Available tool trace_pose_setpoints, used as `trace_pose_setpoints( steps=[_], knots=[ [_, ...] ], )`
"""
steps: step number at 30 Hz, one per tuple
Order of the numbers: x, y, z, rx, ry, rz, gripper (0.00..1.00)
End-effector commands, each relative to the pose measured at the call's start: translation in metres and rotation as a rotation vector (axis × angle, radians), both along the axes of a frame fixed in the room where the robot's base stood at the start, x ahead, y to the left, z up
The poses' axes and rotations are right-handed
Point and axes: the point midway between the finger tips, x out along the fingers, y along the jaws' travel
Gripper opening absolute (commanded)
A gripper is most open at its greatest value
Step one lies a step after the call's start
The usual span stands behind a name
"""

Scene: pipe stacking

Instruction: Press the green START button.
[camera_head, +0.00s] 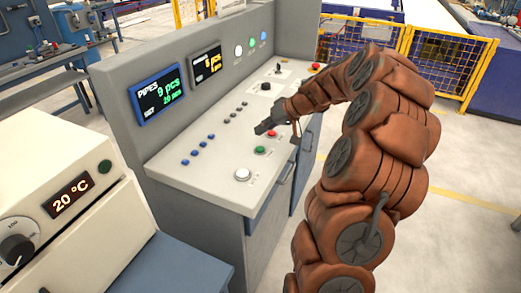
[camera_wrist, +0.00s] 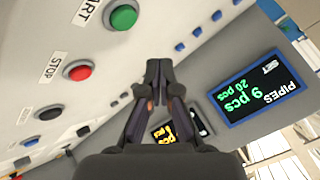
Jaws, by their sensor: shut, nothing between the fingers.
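The green START button (camera_head: 260,150) is on the sloped top of a grey control console (camera_head: 210,160) in the head view. In the wrist view the green button (camera_wrist: 123,17) is at the top, beside the START label, upper left of the fingertips. My gripper (camera_head: 261,129) is over the console, a little behind the green button in the head view. In the wrist view my gripper (camera_wrist: 158,68) has its fingertips together with nothing between them. The fingertips look apart from the button; their exact height above the panel is hard to tell.
The red STOP button (camera_head: 271,134) sits close to the green one. A large white button (camera_head: 242,174) is nearer the panel's front edge. Small blue buttons (camera_head: 197,151) lie left. A PIPES display (camera_head: 161,95) stands on the upright back panel. An oven-like unit (camera_head: 70,200) is at left.

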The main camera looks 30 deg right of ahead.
Motion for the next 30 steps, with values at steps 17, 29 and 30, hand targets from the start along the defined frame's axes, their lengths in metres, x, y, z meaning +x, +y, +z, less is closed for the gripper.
trace_pose_setpoints(
  steps=[17, 29, 30],
  knots=[
    [0.000, 0.000, -0.040, 0.000, 0.001, -0.001, 0.00],
    [0.000, 0.000, -0.039, 0.000, 0.000, 0.000, 0.00],
    [0.000, 0.000, -0.039, 0.000, 0.000, 0.000, 0.00]
  ],
)
